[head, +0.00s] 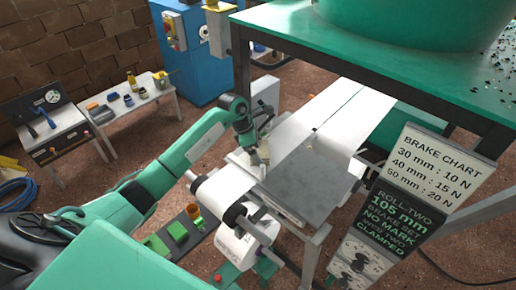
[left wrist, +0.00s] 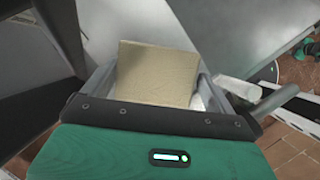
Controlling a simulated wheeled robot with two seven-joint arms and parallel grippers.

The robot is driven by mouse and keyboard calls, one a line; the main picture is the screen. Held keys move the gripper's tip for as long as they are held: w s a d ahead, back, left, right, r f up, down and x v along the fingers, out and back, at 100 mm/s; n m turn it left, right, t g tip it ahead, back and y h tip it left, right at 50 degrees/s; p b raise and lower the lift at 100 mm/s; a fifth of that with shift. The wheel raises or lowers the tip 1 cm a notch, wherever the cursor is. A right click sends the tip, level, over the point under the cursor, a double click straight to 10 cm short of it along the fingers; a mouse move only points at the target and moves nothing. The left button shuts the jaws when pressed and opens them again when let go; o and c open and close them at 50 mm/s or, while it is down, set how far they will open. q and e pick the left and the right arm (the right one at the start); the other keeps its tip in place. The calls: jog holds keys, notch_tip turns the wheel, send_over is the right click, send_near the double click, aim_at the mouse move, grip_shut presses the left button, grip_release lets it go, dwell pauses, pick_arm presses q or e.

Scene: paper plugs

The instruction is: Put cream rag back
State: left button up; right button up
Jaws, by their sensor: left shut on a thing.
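The cream rag (left wrist: 155,75) is a flat, squarish tan piece between the fingers of my left gripper (left wrist: 158,92), filling the middle of the left wrist view. In the head view my left gripper (head: 257,146) is over the back left edge of the grey work table, and a small pale bit of the rag (head: 264,153) shows beside its fingers. The gripper is shut on the rag. I cannot tell whether the rag touches the surface below. My right gripper is not in view.
The grey table (head: 302,185) has a wide white paper web (head: 318,125) running over its back. Paper rolls (head: 221,191) are at its front left. A brake chart sign (head: 440,165) stands at right. A green-topped frame (head: 420,75) overhangs the back. The table's middle is bare.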

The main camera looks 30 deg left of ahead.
pick_arm(q)
jog(key=shift+f, duration=0.2)
jog(key=o, duration=0.7)
jog(key=shift+r, duration=0.15)
jog(key=shift+r+p, duration=0.55)
jog(key=shift+p, duration=0.1)
jog(key=b+v, duration=0.4)
jog(key=v, duration=0.7)
jog(key=shift+s+a+r, duration=0.1)
jog(key=shift+a+r, duration=0.1)
jog(key=shift+r, duration=0.15)
